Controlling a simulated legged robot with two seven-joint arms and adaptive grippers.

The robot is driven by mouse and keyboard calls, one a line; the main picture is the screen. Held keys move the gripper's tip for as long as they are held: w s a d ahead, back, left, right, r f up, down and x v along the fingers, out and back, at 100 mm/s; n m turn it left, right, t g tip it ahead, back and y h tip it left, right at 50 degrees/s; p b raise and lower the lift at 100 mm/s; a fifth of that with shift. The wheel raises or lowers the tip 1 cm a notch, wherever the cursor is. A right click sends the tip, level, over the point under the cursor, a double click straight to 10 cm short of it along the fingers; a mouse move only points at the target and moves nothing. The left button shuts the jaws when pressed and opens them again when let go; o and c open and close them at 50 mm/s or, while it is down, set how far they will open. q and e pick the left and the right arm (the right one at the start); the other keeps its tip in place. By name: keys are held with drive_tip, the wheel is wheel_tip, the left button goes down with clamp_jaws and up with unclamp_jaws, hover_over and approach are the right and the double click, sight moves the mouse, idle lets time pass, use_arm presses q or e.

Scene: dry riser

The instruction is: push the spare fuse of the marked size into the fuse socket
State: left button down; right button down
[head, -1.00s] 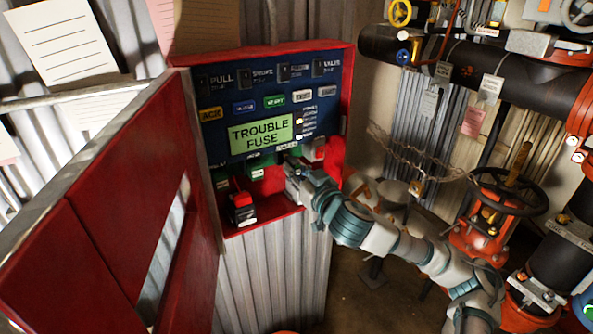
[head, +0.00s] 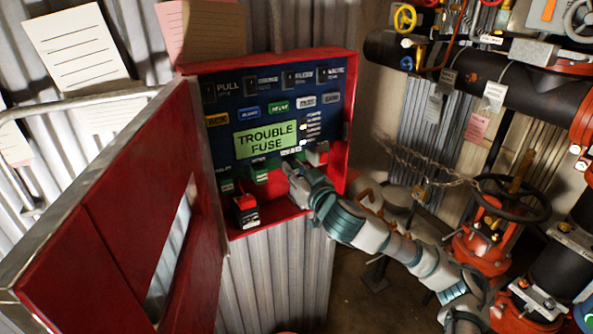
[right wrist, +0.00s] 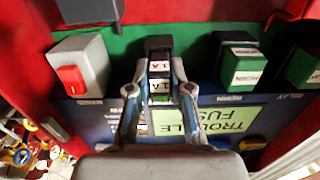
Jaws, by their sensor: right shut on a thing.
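My right gripper (head: 290,168) reaches into the open red panel box, at the green board under the display. In the right wrist view the gripper (right wrist: 159,72) is shut on a small fuse (right wrist: 160,87) marked 1A. A black block with a white 1A label (right wrist: 160,66) stands on the green board just beyond, in line with the fuse; it seems to be the fuse socket. Whether the fuse touches it or sits inside it I cannot tell. In the head view the gripper hides both. My left gripper is not in view.
A grey block with a red switch (right wrist: 78,72) and dark labelled blocks (right wrist: 238,62) flank the socket. The display (head: 265,140) reads TROUBLE FUSE. A red and black item (head: 246,208) sits in the box's lower left. The open red door (head: 120,200) stands left; pipes and valves (head: 490,225) stand right.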

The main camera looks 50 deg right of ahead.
drive_tip(key=shift+w+d, duration=0.15)
drive_tip(key=shift+w, duration=0.25)
drive_tip(key=c, duration=1)
unclamp_jaws()
drive_tip(key=v, duration=1.1)
drive_tip(key=shift+s+f, duration=0.15)
drive_tip(key=shift+s, duration=0.2)
